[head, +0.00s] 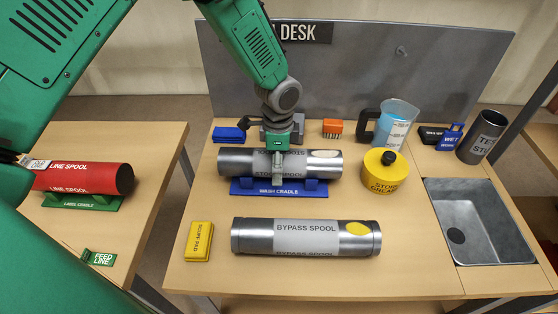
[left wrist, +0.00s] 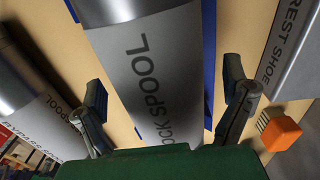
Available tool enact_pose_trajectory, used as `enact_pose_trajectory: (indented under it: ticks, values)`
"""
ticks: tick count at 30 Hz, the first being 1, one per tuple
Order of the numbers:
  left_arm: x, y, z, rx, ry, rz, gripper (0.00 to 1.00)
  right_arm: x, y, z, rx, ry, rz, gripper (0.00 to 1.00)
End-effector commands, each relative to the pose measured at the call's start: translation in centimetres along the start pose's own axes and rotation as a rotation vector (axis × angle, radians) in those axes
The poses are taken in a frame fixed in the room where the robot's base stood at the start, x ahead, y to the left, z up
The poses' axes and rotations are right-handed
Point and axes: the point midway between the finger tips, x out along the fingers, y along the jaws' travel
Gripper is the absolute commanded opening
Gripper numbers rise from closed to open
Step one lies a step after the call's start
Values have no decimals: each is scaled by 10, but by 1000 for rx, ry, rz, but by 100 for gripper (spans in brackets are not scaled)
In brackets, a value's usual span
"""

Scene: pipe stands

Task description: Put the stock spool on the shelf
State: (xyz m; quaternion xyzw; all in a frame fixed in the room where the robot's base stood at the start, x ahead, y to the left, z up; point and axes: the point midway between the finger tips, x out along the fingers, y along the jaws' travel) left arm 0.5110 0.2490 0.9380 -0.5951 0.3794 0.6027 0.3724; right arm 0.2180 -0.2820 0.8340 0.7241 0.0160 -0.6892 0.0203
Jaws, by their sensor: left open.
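The stock spool (head: 236,162) is a grey metal cylinder with a pale label, lying across the blue wash cradle (head: 308,190) on the desk. My left gripper (head: 278,178) is above the spool's middle, pointing down, and hides part of its label. In the left wrist view, the open fingers (left wrist: 165,120) stand on either side of the stock spool (left wrist: 150,75); I cannot tell whether they touch it. My right gripper is not in view. No shelf is clearly identifiable.
The bypass spool (head: 306,238) lies in front of the cradle, with a yellow scuff pad (head: 198,242) to its left. A yellow grease pot (head: 384,170), clear jug (head: 396,122) and sink (head: 477,222) are to the right. The red line spool (head: 82,179) lies on the left table.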

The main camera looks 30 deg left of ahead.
Motion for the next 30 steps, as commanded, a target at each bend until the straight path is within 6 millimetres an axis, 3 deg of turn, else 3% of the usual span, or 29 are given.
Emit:
enact_pose_trajectory:
  ticks: [30]
  values:
    - [-49, -1, -1, 0, 2, -2, 93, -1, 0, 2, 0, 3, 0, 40]
